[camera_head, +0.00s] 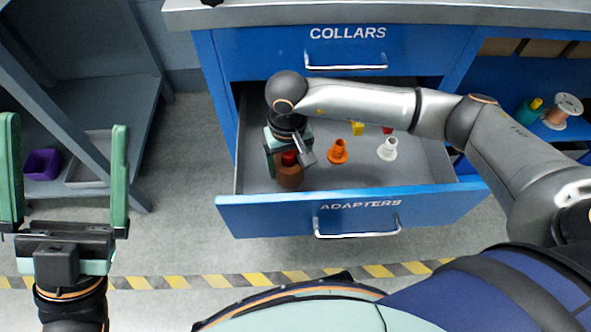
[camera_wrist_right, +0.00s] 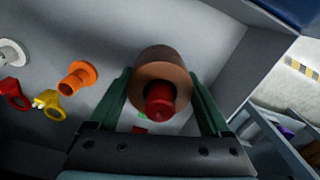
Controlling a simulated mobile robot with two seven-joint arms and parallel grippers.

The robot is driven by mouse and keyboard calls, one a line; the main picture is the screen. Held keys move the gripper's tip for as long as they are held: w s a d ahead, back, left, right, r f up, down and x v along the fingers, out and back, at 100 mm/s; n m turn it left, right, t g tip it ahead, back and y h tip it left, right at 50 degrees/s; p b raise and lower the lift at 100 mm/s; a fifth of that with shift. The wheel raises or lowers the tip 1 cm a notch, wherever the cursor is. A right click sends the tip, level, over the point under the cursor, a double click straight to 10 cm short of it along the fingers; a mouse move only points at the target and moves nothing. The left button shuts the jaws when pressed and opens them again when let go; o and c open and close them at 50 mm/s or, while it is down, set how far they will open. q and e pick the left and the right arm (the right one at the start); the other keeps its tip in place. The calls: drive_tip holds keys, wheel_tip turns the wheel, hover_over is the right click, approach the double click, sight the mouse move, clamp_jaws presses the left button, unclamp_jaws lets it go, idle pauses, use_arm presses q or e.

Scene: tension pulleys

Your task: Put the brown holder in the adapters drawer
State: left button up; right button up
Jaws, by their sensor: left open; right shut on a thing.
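The brown holder (camera_head: 290,176) is inside the open adapters drawer (camera_head: 345,216), at its left end, with a red piece (camera_head: 289,158) on top. In the right wrist view the brown holder (camera_wrist_right: 162,72) sits between the green fingers, its red knob (camera_wrist_right: 160,101) facing the camera. My right gripper (camera_head: 287,160) is shut on the brown holder and reaches down into the drawer. Whether the holder touches the drawer floor I cannot tell. My left gripper (camera_head: 66,180) is open and empty, left of the cabinet and away from the drawer.
An orange piece (camera_head: 338,152), a white piece (camera_head: 387,149) and a yellow piece (camera_head: 357,128) stand in the drawer. The collars drawer (camera_head: 347,55) above is shut. A purple bin (camera_head: 42,164) is on the left shelf. Spools (camera_head: 567,107) sit on the right shelf.

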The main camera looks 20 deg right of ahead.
drive_tip(key=shift+f+b, duration=0.5)
drive_tip(key=shift+f, duration=1.6)
drive_tip(key=shift+f, duration=0.2)
drive_tip(key=o, duration=1.4)
